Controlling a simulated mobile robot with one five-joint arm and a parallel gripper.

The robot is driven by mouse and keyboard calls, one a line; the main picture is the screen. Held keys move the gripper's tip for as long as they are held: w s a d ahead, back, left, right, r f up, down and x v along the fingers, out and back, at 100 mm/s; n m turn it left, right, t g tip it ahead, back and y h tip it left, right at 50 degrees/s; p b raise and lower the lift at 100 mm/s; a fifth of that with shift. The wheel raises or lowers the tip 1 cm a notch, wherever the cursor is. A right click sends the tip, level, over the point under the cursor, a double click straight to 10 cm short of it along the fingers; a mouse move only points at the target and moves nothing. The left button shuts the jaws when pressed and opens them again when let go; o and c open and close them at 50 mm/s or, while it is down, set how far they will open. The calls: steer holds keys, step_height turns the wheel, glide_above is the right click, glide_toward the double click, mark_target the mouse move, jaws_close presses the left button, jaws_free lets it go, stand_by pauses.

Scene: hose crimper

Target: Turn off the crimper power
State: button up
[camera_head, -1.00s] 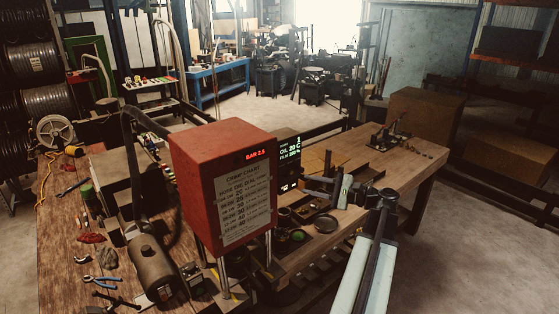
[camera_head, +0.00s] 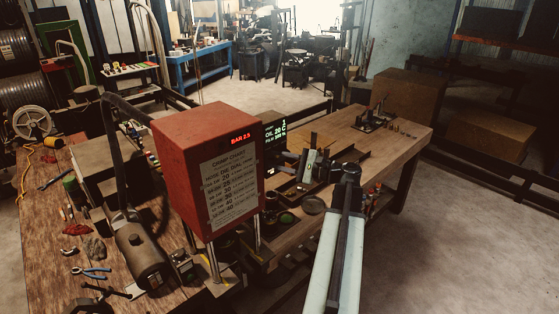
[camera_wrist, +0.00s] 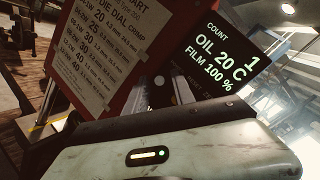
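The crimper is a red box (camera_head: 205,165) on metal posts, with a red "BAR 2.5" readout (camera_head: 241,138) and a crimp chart (camera_head: 231,186) on its front. The chart also shows in the wrist view (camera_wrist: 100,55). A dark screen (camera_head: 275,135) beside the box glows green; in the wrist view the screen (camera_wrist: 225,60) reads COUNT 1, OIL 20 C, FILM 100 %. I cannot make out a power switch.
The wooden bench (camera_head: 385,150) carries a dark cylinder (camera_head: 141,260), blue-handled pliers (camera_head: 91,272) and small trays around the crimper's base. Cardboard-brown boxes (camera_head: 402,93) stand behind the bench. The floor at right (camera_head: 470,240) is clear.

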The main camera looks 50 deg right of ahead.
jaws_close()
steer(key=shift+d, duration=0.1)
steer(key=shift+f+b, duration=0.15)
steer(key=shift+b, duration=0.45)
step_height(320, 180, down, 2)
steer(key=n+t+y+b, duration=0.1)
steer(key=t+b, duration=0.1)
steer(key=b, duration=0.4)
steer(key=n+t+y+b, duration=0.1)
steer(key=b, duration=0.2)
steer(key=f+n+t+y+b, duration=0.1)
steer(key=b, duration=0.2)
steer(key=shift+w, duration=0.1)
steer(key=n+t+y+b, duration=0.1)
steer(key=b, duration=0.2)
steer(key=shift+w+n+y, duration=0.1)
steer(key=shift+n+y, duration=0.3)
steer(key=shift+r, duration=0.15)
